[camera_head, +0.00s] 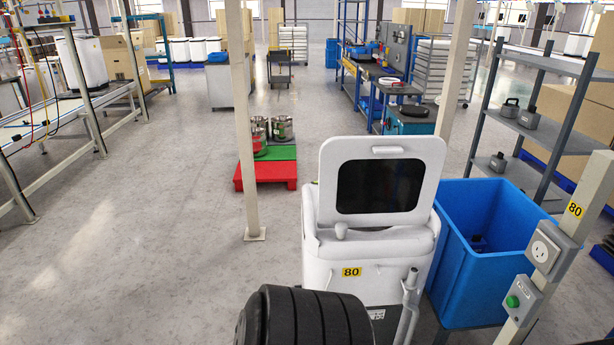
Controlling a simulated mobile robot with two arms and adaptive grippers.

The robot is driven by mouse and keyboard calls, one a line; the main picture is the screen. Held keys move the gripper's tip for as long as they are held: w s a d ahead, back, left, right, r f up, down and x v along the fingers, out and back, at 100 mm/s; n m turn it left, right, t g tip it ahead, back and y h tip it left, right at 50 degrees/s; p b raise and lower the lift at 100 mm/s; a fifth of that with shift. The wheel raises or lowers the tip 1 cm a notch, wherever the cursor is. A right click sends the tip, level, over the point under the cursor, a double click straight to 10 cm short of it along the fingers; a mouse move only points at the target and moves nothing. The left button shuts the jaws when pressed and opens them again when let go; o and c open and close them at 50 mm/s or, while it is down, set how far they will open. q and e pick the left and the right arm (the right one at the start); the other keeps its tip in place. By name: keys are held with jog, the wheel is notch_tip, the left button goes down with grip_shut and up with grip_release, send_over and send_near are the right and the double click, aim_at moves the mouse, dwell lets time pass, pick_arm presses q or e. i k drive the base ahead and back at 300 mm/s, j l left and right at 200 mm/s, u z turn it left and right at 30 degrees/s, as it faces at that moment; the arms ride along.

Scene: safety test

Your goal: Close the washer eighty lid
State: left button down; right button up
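The white washer (370,270) stands at the lower centre right, with a yellow label reading 80 on its front. Its lid (428,168) is open and stands up at the back, with a dark panel in its middle and a small light handle on its top edge. A small rounded knob shows on the washer's top, below the lid's left corner. The lower left of the washer's front is hidden. Neither of my grippers is in view.
A blue bin (486,205) stands close to the washer's right. A post with an outlet box (548,250) and a green button is at the lower right. A pale pole (245,130) rises left of the washer. Floor at left is clear.

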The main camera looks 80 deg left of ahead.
aim_at(390, 180)
jog(key=u, duration=2.15)
